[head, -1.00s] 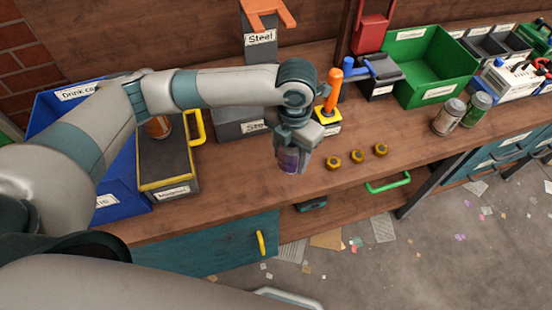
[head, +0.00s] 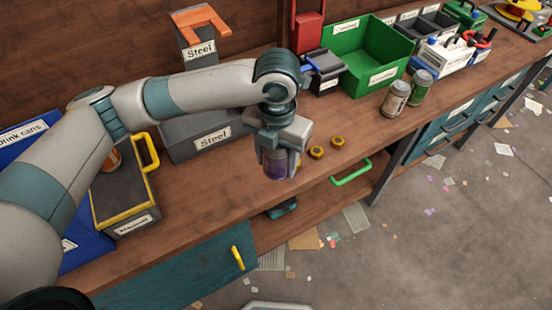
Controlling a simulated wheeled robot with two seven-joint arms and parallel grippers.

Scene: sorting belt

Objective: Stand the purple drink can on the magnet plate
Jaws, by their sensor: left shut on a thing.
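The purple drink can (head: 279,166) is upright between the fingers of my left gripper (head: 281,158), near the bench's front edge. The gripper is shut on it. I cannot tell whether the can's base touches the bench. The magnet plate (head: 122,203), a dark slab with yellow edging, a yellow handle and a label, lies to the left on the bench. An orange can (head: 112,160) stands on it, partly hidden behind my left arm. My right gripper is not in view.
A blue drink-cans bin (head: 84,250) is at the far left. A grey Steel box (head: 190,138) stands behind my arm. Two brass nuts (head: 317,153) lie right of the gripper. Two cans (head: 396,98) stand by a green bin (head: 383,48). The bench between plate and gripper is clear.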

